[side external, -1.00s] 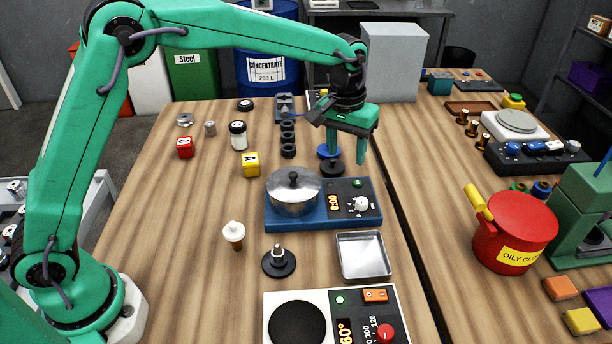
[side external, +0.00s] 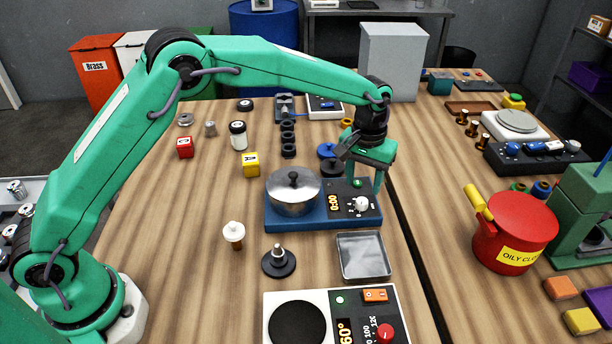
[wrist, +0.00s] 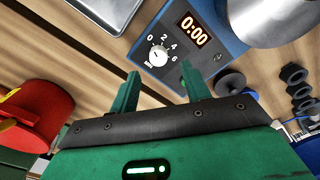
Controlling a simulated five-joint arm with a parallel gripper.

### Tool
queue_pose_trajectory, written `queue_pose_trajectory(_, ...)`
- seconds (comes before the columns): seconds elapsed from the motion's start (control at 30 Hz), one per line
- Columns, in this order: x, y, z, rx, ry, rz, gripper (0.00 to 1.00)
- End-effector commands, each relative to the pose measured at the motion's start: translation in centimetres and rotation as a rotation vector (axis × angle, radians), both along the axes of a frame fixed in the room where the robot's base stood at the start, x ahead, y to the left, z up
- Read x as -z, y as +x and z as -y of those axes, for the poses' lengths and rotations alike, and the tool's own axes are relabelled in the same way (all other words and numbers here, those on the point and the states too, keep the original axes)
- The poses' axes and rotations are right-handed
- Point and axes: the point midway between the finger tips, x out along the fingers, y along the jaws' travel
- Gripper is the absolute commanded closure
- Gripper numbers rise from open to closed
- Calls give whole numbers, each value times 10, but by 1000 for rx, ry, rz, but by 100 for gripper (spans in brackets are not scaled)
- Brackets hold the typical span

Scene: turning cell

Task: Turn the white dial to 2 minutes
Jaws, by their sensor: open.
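The white dial (side external: 361,204) sits on the dark panel of a blue hotplate unit (side external: 312,219). In the wrist view the dial (wrist: 158,56) has a scale marked 0, 2, 4, 6, and its pointer direction is too small to tell for certain. The display (wrist: 194,30) reads 0:00. My gripper (side external: 365,190) is open and empty, with its fingers just behind and above the dial in the side view. In the wrist view the two fingertips (wrist: 158,77) are apart, below the dial in the picture. I cannot see them touching it.
A lidded steel pot (side external: 293,192) stands on the unit, left of the panel. A metal tray (side external: 363,257) lies in front. A white-topped heater (side external: 350,318) with a red knob is nearer. Black spools (side external: 288,139) stand behind. The gap between tables runs to the right.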

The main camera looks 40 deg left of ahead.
Motion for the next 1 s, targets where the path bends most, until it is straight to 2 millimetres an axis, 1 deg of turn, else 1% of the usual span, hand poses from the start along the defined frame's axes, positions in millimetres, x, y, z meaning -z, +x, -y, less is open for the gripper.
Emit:
queue_pose_trajectory(0.03,7,-1,0,0,1,-2,53)
queue_pose_trajectory(0.2,28,-1,1,0,2,-3,53)
queue_pose_trajectory(0.4,48,0,2,0,0,-1,53)
queue_pose_trajectory(0.6,55,0,2,0,0,-1,53)
queue_pose_trajectory(0.83,55,0,2,0,0,0,53)
queue_pose_trajectory(0.87,55,0,2,0,0,0,57)
queue_pose_trajectory(1.0,55,0,2,0,0,0,84)
